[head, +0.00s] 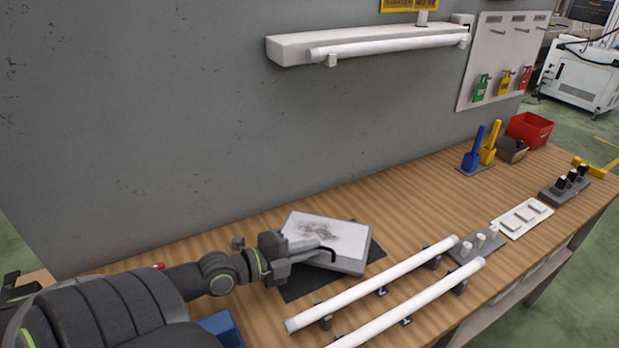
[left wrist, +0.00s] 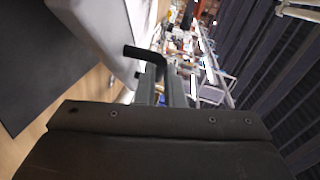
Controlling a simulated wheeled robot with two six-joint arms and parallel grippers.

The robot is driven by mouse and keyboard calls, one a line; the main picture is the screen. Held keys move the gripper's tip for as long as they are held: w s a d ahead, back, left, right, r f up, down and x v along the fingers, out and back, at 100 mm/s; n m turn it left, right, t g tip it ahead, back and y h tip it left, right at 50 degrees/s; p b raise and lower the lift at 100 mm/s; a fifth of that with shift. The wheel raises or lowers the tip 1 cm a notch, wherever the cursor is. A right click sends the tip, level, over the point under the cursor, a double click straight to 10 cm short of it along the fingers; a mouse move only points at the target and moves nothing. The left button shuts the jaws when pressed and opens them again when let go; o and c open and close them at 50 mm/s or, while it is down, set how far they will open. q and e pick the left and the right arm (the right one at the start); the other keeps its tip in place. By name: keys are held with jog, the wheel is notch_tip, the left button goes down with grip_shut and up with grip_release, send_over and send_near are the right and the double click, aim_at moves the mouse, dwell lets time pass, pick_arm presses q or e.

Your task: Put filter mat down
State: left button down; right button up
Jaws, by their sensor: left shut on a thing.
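The filter mat (head: 325,240) is a flat, light grey framed panel with a dark smudged stain on its white face. In the head view it is over a black sheet (head: 300,285) on the wooden bench, slightly tilted. I cannot tell whether it touches the sheet. My left gripper (head: 312,254) is shut at the panel's left front edge, by a black handle (head: 328,252). In the left wrist view the panel (left wrist: 100,35) fills the upper left and the black handle (left wrist: 148,60) stands out at the jaws. My right gripper is not in view.
Two long white tubes (head: 375,283) (head: 415,303) rest on holders right of the panel. Farther right are a grey block with white caps (head: 473,246), a white card (head: 522,217), blue and yellow scoops (head: 472,153) and a red bin (head: 530,129). A grey wall stands behind the bench.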

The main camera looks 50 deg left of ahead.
aim_at(307, 263)
pick_arm(q)
jog(key=shift+f+b, duration=2)
jog(key=shift+f, duration=0.4)
jog(key=c, duration=1.5)
grip_release()
jog(key=shift+c, duration=0.2)
jog(key=shift+s+a+r, duration=0.1)
jog(key=shift+s+a, duration=0.05)
jog(key=shift+s, duration=0.35)
jog(key=v, duration=0.5)
jog(key=shift+s, duration=0.1)
jog(key=shift+s+a+r+p, duration=0.15)
jog(key=shift+s+p, duration=0.2)
jog(key=shift+s, duration=0.3)
